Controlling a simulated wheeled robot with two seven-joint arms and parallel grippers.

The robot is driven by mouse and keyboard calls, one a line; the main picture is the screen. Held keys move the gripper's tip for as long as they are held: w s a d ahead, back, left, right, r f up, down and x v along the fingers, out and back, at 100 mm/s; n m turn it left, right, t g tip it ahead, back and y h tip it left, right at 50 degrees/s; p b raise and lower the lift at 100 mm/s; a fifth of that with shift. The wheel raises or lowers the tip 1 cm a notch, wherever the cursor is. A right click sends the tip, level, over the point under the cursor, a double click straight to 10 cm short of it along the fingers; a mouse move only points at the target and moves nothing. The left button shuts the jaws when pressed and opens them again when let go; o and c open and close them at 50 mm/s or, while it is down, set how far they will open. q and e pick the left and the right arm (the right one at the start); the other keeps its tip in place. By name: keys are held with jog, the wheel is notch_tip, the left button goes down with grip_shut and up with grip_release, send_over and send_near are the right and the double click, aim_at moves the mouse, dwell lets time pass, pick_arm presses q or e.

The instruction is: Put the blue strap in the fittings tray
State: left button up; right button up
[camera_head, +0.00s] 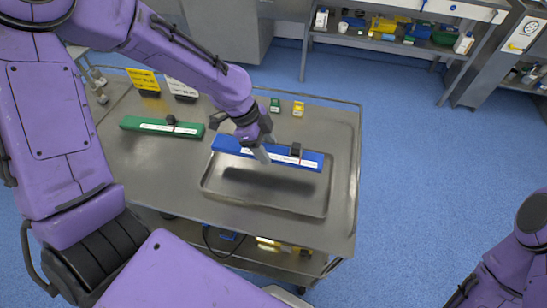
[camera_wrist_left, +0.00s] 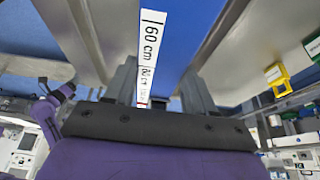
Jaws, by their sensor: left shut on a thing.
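The blue strap (camera_head: 230,146) is a long bar with a white label and a black buckle, and my left gripper (camera_head: 262,153) is shut on it near its middle. My right gripper is out of view.
A green strap (camera_head: 150,126) lies on the steel table (camera_head: 340,238) to the left. Yellow (camera_head: 142,81) and white (camera_head: 181,88) sign cards and small green (camera_head: 275,105) and yellow (camera_head: 298,108) blocks stand along the back. The table's right edge has a raised rail.

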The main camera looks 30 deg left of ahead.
aim_at(273, 148)
pick_arm(q)
jog(key=w+f, duration=0.1)
jog(key=f, duration=0.1)
jog(key=w+f, duration=0.1)
jog(key=shift+w+d+f, duration=0.15)
jog(key=shift+w+d, duration=0.1)
jog(key=shift+w, duration=0.1)
notch_tip(273, 148, down, 3)
jog(key=shift+w+f+p, duration=0.1)
jog(key=shift+p, duration=0.7)
jog(key=shift+f, duration=0.1)
jog(key=shift+f, duration=0.15)
jog(key=o, duration=1.1)
jog(key=shift+r, duration=0.35)
jog(key=b+v, duration=0.1)
jog(key=v, duration=1)
jog(key=shift+a+r+b, duration=0.25)
jog(key=shift+r+b, duration=0.05)
jog(key=shift+r, duration=0.05)
